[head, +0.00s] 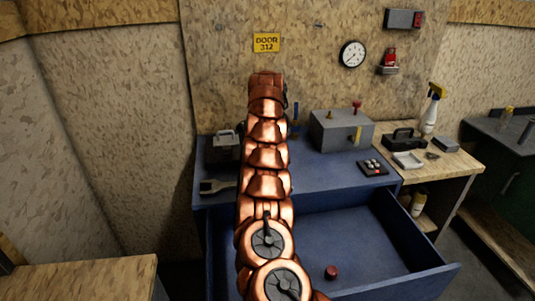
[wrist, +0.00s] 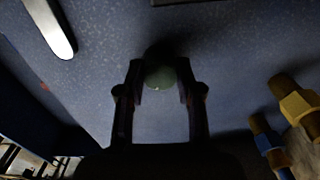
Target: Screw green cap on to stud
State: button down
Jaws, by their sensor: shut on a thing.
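In the wrist view, my gripper (wrist: 160,84) is shut on a dark green rounded cap (wrist: 161,77), which sits between the fingertips. The cap is dim and partly in shadow, and its underside cannot be made out. In the head view my copper arm hides my gripper and the green cap. A grey box (head: 341,131) stands on the blue bench with a red-topped post (head: 356,106) and a small yellowish piece on top. A blue upright post (head: 296,121) shows just right of my arm. I cannot tell which post is the stud.
The blue bench (head: 308,171) has an open drawer (head: 429,270) with a red cap (head: 331,272) inside. Brass hex pieces (wrist: 297,104) show at right in the wrist view. A spray bottle (head: 431,112) stands right.

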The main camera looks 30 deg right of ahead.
jog(key=shift+m, duration=0.3)
jog(key=c, duration=0.7)
grip_release()
jog(key=shift+c, duration=0.7)
